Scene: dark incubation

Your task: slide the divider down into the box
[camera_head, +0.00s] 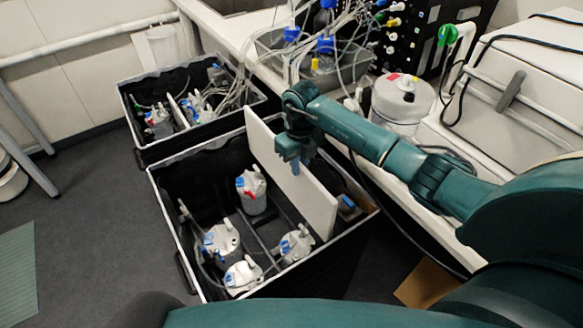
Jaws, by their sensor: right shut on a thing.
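The divider (312,200) is a flat white panel standing upright, lengthwise over the right part of the near black box (177,228). Its upper edge stands above the box rim at the far end, and its near end drops inside the walls. My right gripper (292,160) is shut on the divider's upper edge, with its fingers pointing down. The finger on the far side of the panel is hidden. My left gripper is out of view; only a teal arm link of mine shows along the bottom edge.
Several white-topped bottles (252,190) stand in the box left of the divider. A second black box (128,103) with bottles and tubing stands behind. A bench (225,32) with tubing and a steel vessel (402,97) is at right.

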